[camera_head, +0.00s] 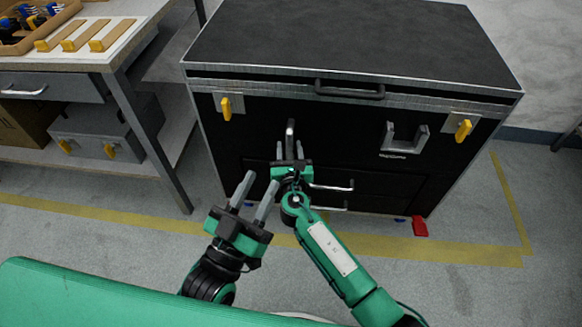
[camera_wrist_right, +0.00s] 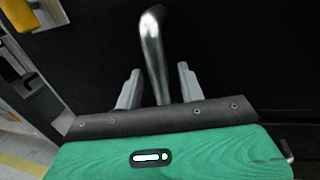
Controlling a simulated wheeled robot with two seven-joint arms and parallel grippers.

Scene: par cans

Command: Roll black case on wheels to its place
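The black case (camera_head: 350,45) with metal edges stands upright in the middle and right of the head view. My right gripper (camera_head: 291,151) is at the left handle. In the right wrist view the open fingers (camera_wrist_right: 158,85) stand on either side of the bar, with gaps visible. My left gripper (camera_head: 254,188) is open and empty, lower and in front of the case. The wheels are mostly hidden.
A workbench (camera_head: 125,55) with drawers and a lower shelf stands close to the case's left. A grey box (camera_head: 95,135) sits on that shelf. Yellow floor tape (camera_head: 130,217) runs before the case and along its right. A red piece (camera_head: 420,226) shows at its lower right.

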